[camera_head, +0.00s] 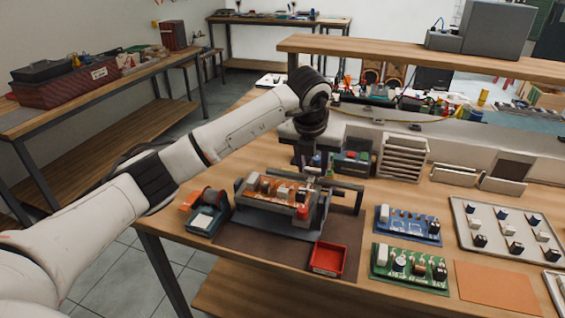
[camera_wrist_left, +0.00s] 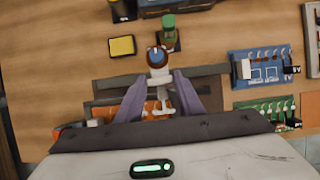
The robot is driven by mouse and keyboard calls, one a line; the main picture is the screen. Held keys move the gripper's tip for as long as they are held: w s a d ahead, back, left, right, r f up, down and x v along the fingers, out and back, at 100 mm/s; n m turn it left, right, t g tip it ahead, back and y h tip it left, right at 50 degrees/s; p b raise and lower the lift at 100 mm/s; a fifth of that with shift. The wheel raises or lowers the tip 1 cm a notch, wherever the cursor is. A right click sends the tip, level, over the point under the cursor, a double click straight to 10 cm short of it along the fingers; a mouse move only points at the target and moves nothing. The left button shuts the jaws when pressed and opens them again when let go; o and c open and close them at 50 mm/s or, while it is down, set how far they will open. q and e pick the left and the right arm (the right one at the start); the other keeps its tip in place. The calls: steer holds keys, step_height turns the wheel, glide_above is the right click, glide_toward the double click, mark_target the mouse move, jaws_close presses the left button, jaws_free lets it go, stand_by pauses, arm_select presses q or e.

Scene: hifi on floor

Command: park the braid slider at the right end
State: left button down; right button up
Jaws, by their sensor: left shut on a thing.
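My left arm reaches over the bench from the left. In the wrist view my left gripper (camera_wrist_left: 160,84) is shut on a small pale and brown piece with a blue top (camera_wrist_left: 157,58), which I take to be the braid slider. This piece sits over a dark grey rail (camera_wrist_left: 212,72) that runs left to right behind the circuit-board holder. In the head view the rail (camera_head: 345,184) extends right of the gripper (camera_head: 312,166), which is small and partly hidden by the wrist. The orange board (camera_head: 285,191) lies in the grey holder in front. My right gripper is out of view.
A red tray (camera_head: 328,259) sits at the front edge of the bench. A blue board (camera_head: 408,225) and a green board (camera_head: 409,268) lie to the right. A green-topped piece (camera_wrist_left: 169,27) and a yellow pad (camera_wrist_left: 122,46) stand behind the gripper. A shelf (camera_head: 430,57) spans the back.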

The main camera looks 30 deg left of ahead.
arm_select(q)
steer(key=d, duration=0.3)
steer(key=w+d, duration=0.1)
steer(key=d, duration=0.2)
steer(key=w+d, duration=0.1)
steer(key=d, duration=0.3)
steer(key=shift+w+d+b, duration=0.1)
steer(key=shift+w+b, duration=0.15)
steer(key=shift+b, duration=0.15)
steer(key=shift+d+r, duration=0.1)
steer(key=shift+d, duration=0.15)
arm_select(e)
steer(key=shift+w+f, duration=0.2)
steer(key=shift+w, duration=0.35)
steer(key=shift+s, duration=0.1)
arm_select(q)
steer(key=c, duration=1.2)
jaws_free()
steer(key=shift+w+d, duration=0.1)
steer(key=shift+d, duration=0.05)
steer(key=a+b+v, duration=0.1)
steer(key=v, duration=0.9)
steer(key=shift+d, duration=0.35)
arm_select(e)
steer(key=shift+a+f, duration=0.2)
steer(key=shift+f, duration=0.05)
